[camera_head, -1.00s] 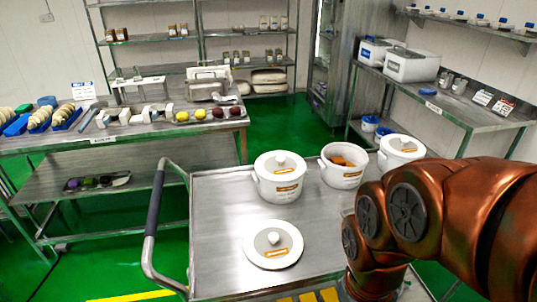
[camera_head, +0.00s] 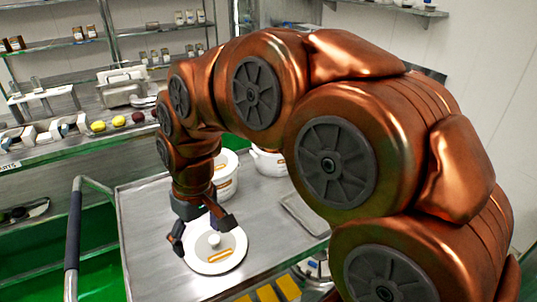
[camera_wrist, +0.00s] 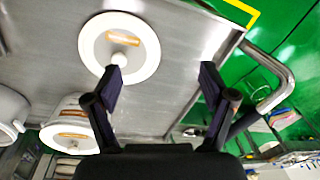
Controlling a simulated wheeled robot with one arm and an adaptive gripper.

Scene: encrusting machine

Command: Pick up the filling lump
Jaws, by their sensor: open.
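I cannot make out the filling lump in either current view; my arm covers much of the pots in the head view. A white pot (camera_head: 268,163) is partly hidden behind my arm, and its inside does not show. My gripper (camera_head: 203,232) is open and empty, pointing down over the cart near a round white lid (camera_head: 205,266) with a knob. In the wrist view, my gripper's (camera_wrist: 160,76) two dark fingers are spread apart, with the lid (camera_wrist: 93,45) beyond the left finger.
A second white pot (camera_head: 226,183) stands behind my gripper. Both stand on the steel cart (camera_head: 150,215), whose handle (camera_head: 74,235) is at left. A shallow tray (camera_head: 305,213) lies at the cart's right. A steel workbench (camera_head: 60,150) with fruit is behind.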

